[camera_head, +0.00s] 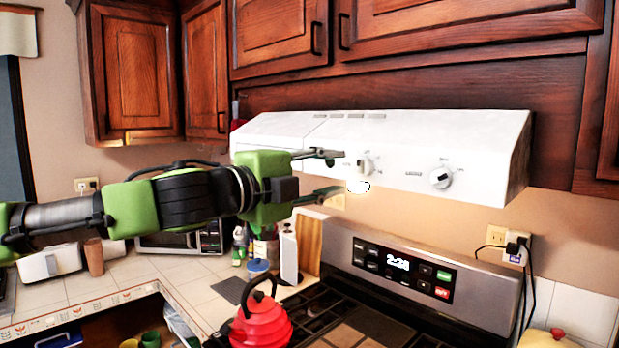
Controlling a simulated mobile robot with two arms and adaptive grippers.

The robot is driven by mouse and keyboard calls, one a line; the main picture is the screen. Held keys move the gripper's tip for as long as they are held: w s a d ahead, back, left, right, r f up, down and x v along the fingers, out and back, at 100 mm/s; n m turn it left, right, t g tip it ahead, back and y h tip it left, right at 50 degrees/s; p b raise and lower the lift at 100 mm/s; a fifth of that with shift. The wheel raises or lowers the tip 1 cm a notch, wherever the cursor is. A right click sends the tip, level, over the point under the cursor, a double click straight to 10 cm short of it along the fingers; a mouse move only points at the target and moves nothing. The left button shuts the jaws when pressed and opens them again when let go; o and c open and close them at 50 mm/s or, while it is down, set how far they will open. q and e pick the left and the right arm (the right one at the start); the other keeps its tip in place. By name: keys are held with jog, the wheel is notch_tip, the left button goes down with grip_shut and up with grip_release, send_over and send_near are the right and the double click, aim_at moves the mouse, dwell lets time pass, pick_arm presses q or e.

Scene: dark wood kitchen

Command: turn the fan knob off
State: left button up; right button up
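A white range hood (290,130) is fixed under the dark wood cabinets. My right gripper is out of view.
Below the hood stands a stove with a lit clock panel (404,270) and a red kettle (261,322) on its top. Wall cabinets (137,72) hang above my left arm.

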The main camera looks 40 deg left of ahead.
pick_arm(q)
jog(key=s, duration=0.4)
jog(key=shift+s+a, duration=0.2)
jog(key=shift+s, duration=0.2)
dwell(0.4)
